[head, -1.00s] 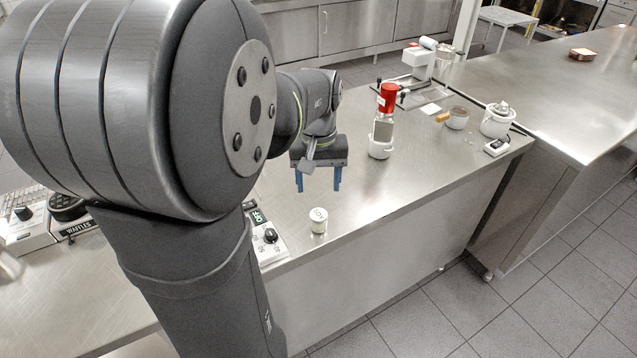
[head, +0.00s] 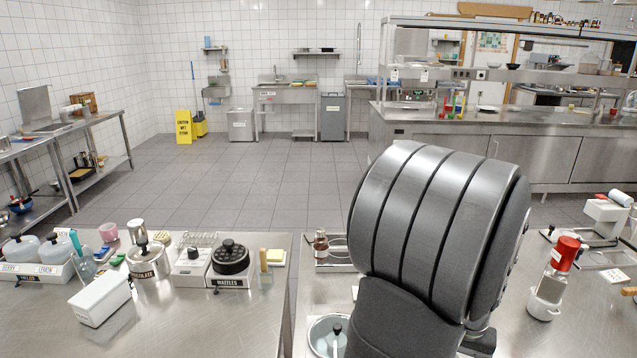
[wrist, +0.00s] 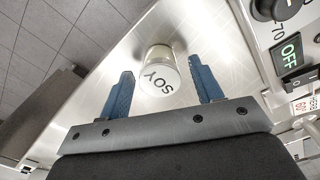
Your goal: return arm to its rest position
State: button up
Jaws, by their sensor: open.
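In the head view my own arm fills the middle right and hides my gripper and the jar.
In the wrist view a control box with a dial and an OFF switch (wrist: 291,52) is close on the right. In the head view a waffle maker (head: 231,262), a chocolate pot (head: 147,259) and a white box (head: 100,299) stand on the left counter. A red-topped dispenser (head: 563,254) stands at right.

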jog(key=shift+r, duration=0.8)
